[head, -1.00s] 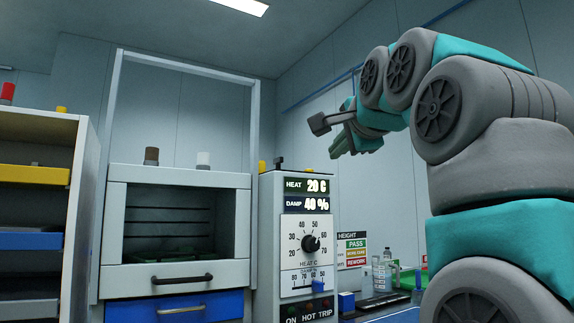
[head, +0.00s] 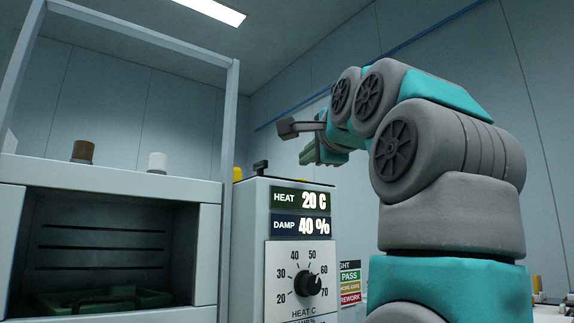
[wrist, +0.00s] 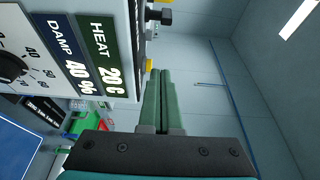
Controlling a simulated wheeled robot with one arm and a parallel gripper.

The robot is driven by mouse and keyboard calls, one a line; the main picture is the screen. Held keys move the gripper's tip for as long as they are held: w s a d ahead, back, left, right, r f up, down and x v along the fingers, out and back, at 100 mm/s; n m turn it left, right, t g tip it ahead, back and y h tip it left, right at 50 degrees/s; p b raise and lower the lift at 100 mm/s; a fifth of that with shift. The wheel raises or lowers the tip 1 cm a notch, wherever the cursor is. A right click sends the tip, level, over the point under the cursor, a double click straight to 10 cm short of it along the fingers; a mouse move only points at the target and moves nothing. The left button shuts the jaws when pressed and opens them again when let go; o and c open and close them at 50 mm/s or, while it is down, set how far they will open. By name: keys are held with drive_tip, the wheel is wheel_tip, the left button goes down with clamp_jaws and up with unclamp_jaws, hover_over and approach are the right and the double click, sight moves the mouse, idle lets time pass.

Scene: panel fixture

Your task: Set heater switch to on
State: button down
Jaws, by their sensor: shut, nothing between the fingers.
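The heater control box (head: 252,235) is a pale cabinet with a HEAT 20 C and DAMP 40 % display (head: 302,212) and a round black heat dial (head: 308,283) below. A small black fitting (head: 261,168) stands on its top; I cannot tell whether it is the heater switch. In the wrist view the display (wrist: 86,60) and dial (wrist: 10,67) lie at the left, turned sideways. My gripper (head: 306,158) is raised above and right of the box in the head view, apart from it. Its green fingers (wrist: 160,74) are shut and empty.
An open-fronted cabinet (head: 208,255) with a tall frame stands left of the box, with a brown knob (head: 83,151) and a white knob (head: 157,162) on top. A coloured label board (head: 349,282) is behind the box. The air around my fingers looks clear.

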sight(260, 172)
drive_tip(key=p+x, duration=0.2)
drive_tip(key=x, duration=0.2)
drive_tip(key=p+x, duration=0.1)
drive_tip(key=x, duration=0.4)
drive_tip(key=shift+r+p, duration=0.2)
drive_tip(key=shift+p, duration=0.15)
drive_tip(key=a, duration=0.1)
drive_tip(key=s+a+b, duration=0.1)
drive_tip(key=a, duration=0.1)
drive_tip(key=shift+s+f, duration=0.1)
drive_tip(key=shift+f, duration=0.15)
drive_tip(key=shift+s+a, duration=0.25)
drive_tip(key=shift+s, duration=0.05)
drive_tip(key=shift+r, duration=0.1)
